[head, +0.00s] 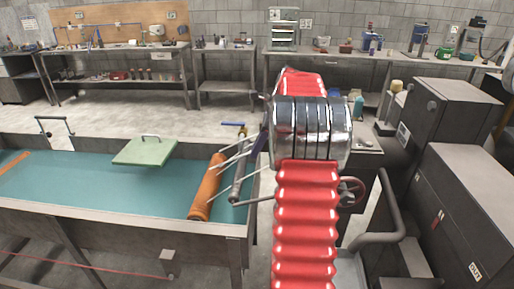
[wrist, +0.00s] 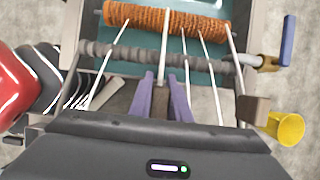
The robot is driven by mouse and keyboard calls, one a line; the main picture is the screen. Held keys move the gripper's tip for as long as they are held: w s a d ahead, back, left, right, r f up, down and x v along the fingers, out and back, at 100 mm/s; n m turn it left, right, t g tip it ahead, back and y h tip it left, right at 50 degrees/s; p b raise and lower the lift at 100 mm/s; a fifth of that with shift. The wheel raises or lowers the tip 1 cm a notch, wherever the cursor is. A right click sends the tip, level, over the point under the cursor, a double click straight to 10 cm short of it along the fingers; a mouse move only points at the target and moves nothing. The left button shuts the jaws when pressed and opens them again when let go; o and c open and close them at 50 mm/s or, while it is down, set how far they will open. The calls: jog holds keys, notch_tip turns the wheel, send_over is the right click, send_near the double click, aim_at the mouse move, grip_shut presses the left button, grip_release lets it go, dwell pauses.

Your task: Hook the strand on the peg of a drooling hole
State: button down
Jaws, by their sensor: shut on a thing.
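My gripper (wrist: 163,84) shows in the wrist view as two purple fingers, shut on a thin white strand (wrist: 164,45). That strand runs up from the fingertips across a grey ribbed bar (wrist: 130,52) to an orange roller (wrist: 165,19). In the head view, strands (head: 232,160) stretch to the orange roller (head: 207,188), and a purple finger shows beside a chrome-banded red body (head: 310,130) that hides most of the gripper. I cannot make out a peg or hole.
A trough with a teal floor (head: 100,190) lies under the roller, with a pale green lid (head: 146,151) at its back edge. A yellow cup (wrist: 288,128) and a blue handle (wrist: 287,40) are at the right in the wrist view. Dark cabinets (head: 465,200) stand right.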

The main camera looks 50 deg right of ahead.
jog(key=shift+f, duration=1.1)
dwell(1.6)
jog(key=c, duration=1.6)
grip_release()
jog(key=shift+o, duration=0.2)
jog(key=shift+r, duration=0.1)
jog(key=v, duration=1.3)
jog(key=shift+d+r, duration=0.1)
jog(key=shift+r, duration=0.1)
